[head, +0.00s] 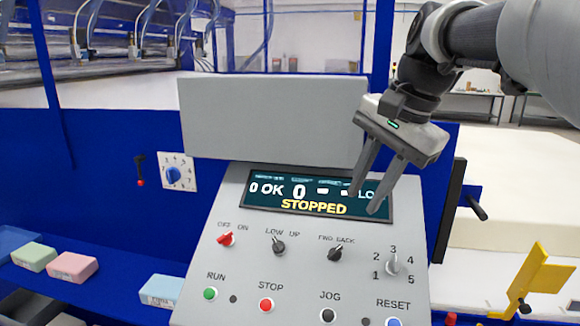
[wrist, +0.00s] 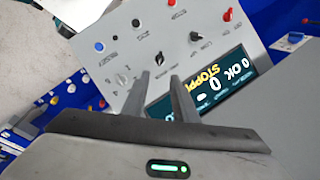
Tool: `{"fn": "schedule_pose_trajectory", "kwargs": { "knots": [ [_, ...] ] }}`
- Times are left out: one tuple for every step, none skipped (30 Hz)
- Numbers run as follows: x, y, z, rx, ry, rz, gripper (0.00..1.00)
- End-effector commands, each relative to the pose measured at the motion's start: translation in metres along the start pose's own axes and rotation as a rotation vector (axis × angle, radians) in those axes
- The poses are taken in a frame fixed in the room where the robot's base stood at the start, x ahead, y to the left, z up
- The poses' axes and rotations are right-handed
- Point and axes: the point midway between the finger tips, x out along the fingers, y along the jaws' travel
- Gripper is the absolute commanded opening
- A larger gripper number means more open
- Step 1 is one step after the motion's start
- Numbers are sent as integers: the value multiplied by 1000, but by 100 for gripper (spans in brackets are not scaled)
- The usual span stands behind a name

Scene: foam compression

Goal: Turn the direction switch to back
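The direction switch (head: 335,254) is a small black knob under the FWD BACK label on the sloped grey control panel (head: 240,275). I cannot tell for sure which way its pointer is set. In the wrist view the switch (wrist: 160,57) shows just beyond the fingertips, roughly in line with the gap between them. My gripper (head: 364,203) is open and empty, with its two fingers apart. It hangs in front of the right part of the display, above and a little right of the switch, and appears not to touch it. It also shows in the wrist view (wrist: 160,76).
The display (head: 270,196) reads STOPPED. Beside the direction switch are the LOW UP switch (head: 278,246) and the numbered dial (head: 393,265). Below are the red STOP button (head: 266,305) and black JOG button (head: 327,315). A yellow bracket (head: 540,275) stands at the right.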

Motion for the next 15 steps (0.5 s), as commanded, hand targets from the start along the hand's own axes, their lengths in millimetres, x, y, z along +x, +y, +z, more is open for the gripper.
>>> {"fn": "schedule_pose_trajectory", "kwargs": {
  "knots": [
    [-10, -1, -1, 0, 2, -1, 26],
    [-14, -1, -1, 1, 2, -1, 26],
    [-18, 0, -1, 1, 1, 0, 26],
    [-21, 0, -1, 1, 1, -1, 26],
    [-23, 0, -1, 1, 2, -1, 26],
    [-26, 0, -1, 1, 1, -1, 26],
    [-27, 0, -1, 1, 1, 0, 26],
    [-28, 0, 0, 1, 0, 0, 26],
    [-29, 0, 0, 1, 0, 0, 26],
    [-29, 0, 0, 1, 0, 0, 26],
    [-29, 0, 0, 1, 0, 0, 26],
    [-29, 0, 0, 1, 0, 0, 26],
    [-29, 0, 0, 1, 0, 0, 26],
    [-29, 0, 0, 1, 0, 0, 26],
    [-29, 0, 0, 1, 0, 0, 26]
  ]
}}
